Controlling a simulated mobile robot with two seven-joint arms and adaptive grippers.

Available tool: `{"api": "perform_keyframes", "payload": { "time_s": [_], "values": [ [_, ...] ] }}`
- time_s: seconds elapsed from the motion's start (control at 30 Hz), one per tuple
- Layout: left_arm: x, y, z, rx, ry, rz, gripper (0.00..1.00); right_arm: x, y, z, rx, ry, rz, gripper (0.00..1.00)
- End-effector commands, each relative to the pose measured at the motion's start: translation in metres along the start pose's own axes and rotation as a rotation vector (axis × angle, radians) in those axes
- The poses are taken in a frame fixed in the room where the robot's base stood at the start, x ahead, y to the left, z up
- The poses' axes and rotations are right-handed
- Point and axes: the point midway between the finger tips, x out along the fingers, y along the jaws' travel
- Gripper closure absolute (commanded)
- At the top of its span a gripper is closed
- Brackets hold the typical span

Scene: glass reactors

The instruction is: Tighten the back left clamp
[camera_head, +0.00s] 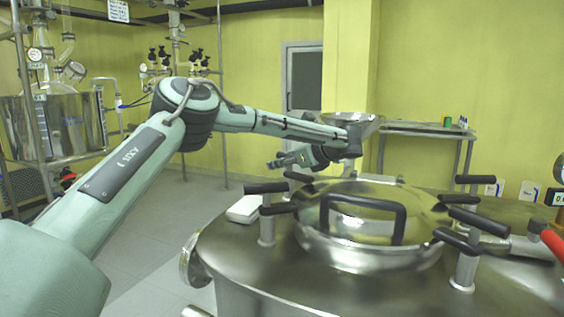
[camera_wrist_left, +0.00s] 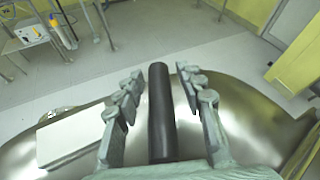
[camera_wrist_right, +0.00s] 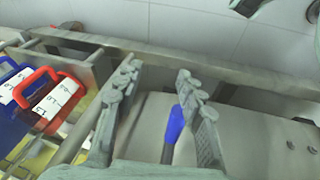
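The steel reactor vessel (camera_head: 240,262) has a round lid (camera_head: 345,245) with a black loop handle, ringed by clamps with black handles. The back left clamp's black handle (camera_head: 298,177) is just below my left gripper (camera_head: 276,163). In the left wrist view a black handle (camera_wrist_left: 162,110) lies lengthwise between the fingers of my left gripper (camera_wrist_left: 160,88). Those fingers are open, with gaps on both sides of it. Another clamp handle (camera_head: 266,188) stands at the lid's left. My right gripper (camera_wrist_right: 157,75) is open and shows only in its wrist view; a blue-tipped rod (camera_wrist_right: 175,124) appears between its fingers.
A white box (camera_head: 244,209) lies on the vessel top, left of the clamps. A steel table (camera_head: 425,129) stands at the back wall. Glassware on a frame (camera_head: 60,120) is at the left. Red and blue labelled holders (camera_wrist_right: 45,95) are near my right gripper.

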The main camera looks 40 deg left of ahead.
Motion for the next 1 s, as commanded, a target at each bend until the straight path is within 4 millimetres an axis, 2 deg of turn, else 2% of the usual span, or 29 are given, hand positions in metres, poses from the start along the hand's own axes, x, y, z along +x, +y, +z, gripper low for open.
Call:
{"api": "perform_keyframes", "payload": {
  "time_s": [0.23,0.33,0.7,0.87,1.0],
  "values": [
    [-0.001,-0.001,0.001,0.001,0.0,-0.002,0.62,0.001,-0.001,0.002,-0.001,-0.005,-0.001,0.62],
    [-0.004,-0.002,0.007,-0.001,0.001,-0.003,0.62,0.001,-0.001,0.002,-0.001,-0.005,-0.001,0.62],
    [-0.028,-0.015,0.068,-0.003,0.0,-0.001,0.62,0.001,-0.001,0.001,-0.001,-0.002,-0.001,0.62],
    [-0.035,-0.019,0.085,-0.001,0.001,-0.002,0.62,0.001,-0.001,0.001,0.0,-0.002,-0.001,0.62],
    [-0.037,-0.019,0.09,0.001,0.0,0.0,0.62,0.001,0.0,0.001,0.0,-0.002,-0.001,0.62]
  ]
}}
